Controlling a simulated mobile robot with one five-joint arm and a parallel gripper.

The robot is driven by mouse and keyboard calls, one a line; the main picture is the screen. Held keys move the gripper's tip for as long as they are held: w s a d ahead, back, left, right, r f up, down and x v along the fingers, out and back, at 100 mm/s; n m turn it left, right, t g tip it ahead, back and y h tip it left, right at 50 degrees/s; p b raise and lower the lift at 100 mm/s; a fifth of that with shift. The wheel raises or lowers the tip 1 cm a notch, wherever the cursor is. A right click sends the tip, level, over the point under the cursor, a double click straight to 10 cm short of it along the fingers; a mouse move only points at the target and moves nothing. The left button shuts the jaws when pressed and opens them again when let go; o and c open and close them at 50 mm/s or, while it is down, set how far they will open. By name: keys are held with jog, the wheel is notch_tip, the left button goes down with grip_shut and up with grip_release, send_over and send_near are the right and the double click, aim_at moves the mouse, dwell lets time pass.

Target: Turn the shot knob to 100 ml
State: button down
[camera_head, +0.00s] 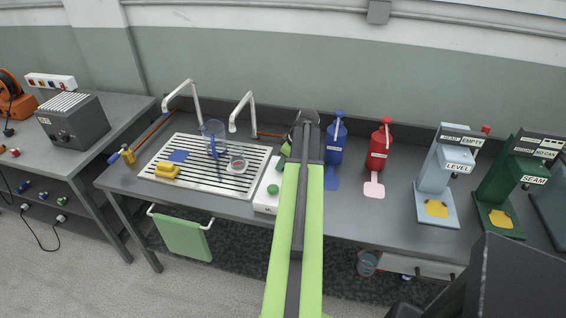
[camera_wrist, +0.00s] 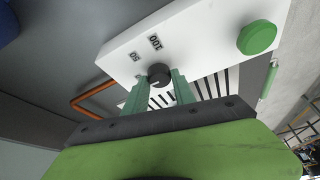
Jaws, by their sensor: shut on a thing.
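The shot knob (camera_wrist: 158,74) is a small dark round knob on a white panel (camera_wrist: 190,38), seen in the wrist view. My gripper (camera_wrist: 160,80) has its two green fingers on either side of the knob, shut on it. Two printed labels stand beyond the knob, one reading 100 (camera_wrist: 155,41) and one reading 50 (camera_wrist: 135,55), both turned over in the picture. I cannot tell clearly where the knob's pointer aims. In the head view, the white box (camera_head: 264,205) shows left of my green arm, which hides the knob and my gripper.
A round green button (camera_wrist: 257,37) sits on the same panel. A slatted drain tray (camera_head: 215,180) with a jug (camera_head: 213,133) lies to the left in the head view. A blue bottle (camera_head: 336,140) and a red bottle (camera_head: 378,150) stand close on the right.

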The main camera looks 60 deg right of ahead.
jog(key=shift+a+m+h, duration=0.15)
jog(key=shift+m+h, duration=0.45)
jog(key=shift+m, duration=0.8)
jog(key=m, duration=0.2)
jog(key=m+h, duration=0.1)
jog(key=m, duration=0.1)
jog(key=shift+a+g+h, duration=0.1)
jog(key=shift+g+h, duration=0.2)
jog(key=m+g+h, duration=0.1)
jog(key=m, duration=0.3)
jog(key=shift+w, duration=0.1)
jog(key=m+g, duration=0.1)
jog(key=m, duration=0.2)
jog(key=shift+w+a+m+h, duration=0.1)
jog(key=shift+m+h, duration=0.2)
jog(key=shift+m, duration=0.1)
jog(key=m+g, duration=0.2)
jog(key=m, duration=0.2)
jog(key=shift+w+f, duration=0.1)
jog(key=shift+w, duration=0.05)
jog(key=m+g, duration=0.1)
jog(key=m, duration=0.4)
jog(key=shift+w+g, duration=0.1)
jog(key=shift+g, duration=0.3)
